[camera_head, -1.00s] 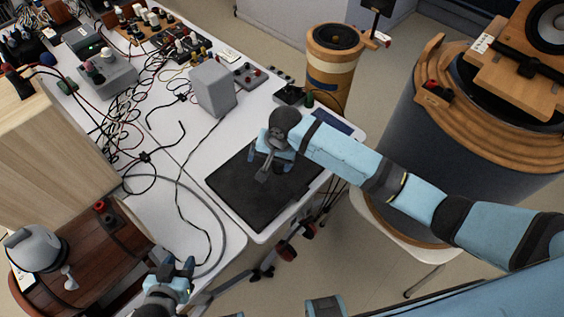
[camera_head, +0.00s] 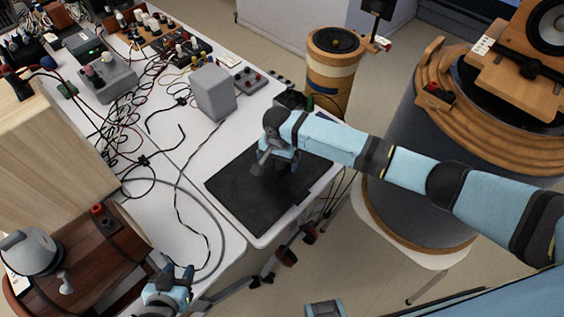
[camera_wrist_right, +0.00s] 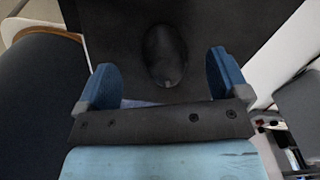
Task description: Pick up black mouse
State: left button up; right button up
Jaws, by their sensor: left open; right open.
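The black mouse (camera_wrist_right: 165,56) lies on a dark mat (camera_wrist_right: 115,25) in the right wrist view. It is a dark oval, hard to make out against the mat, ahead of and between the fingers of my right gripper, and no contact is visible. In the head view the dark mat (camera_head: 238,198) lies on the white table, and I cannot make out the mouse there. My right gripper (camera_head: 278,166) is open, pointing down over the mat's upper part. My left gripper (camera_head: 178,273) is open and empty at the lower left, off the table's front edge.
A grey box (camera_head: 212,93) stands on the white table (camera_head: 222,140) behind the mat. Loose cables (camera_head: 130,120) and electronics crowd the table's left and back. A large round drum (camera_head: 415,130) stands right.

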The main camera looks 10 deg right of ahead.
aim_at(279, 168)
jog(key=shift+w+f, duration=0.1)
jog(key=shift+f, duration=2.3)
jog(key=c, duration=1)
jog(key=shift+r, duration=0.15)
